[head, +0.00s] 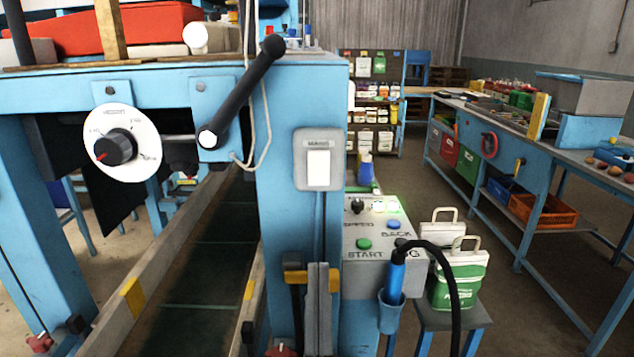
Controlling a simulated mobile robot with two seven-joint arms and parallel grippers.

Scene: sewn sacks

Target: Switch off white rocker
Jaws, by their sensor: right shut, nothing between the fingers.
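The white rocker (318,168) sits in a grey plate with a small dark label above it, on the blue upright post of the machine. I cannot tell which way the rocker is tipped. My right gripper (318,266) comes up from the bottom edge in front of the post. Its two grey fingers are together with nothing between them. Their tips point up and show below the rocker, apart from it in the picture. My left gripper is not in view.
Right of the post stands a grey control box (365,270) with green and blue buttons. A black lever (240,92) and a round white dial (121,143) stick out at left. A blue-handled tool (396,272) with a black cable stands in a holder near white-and-green bags (460,277).

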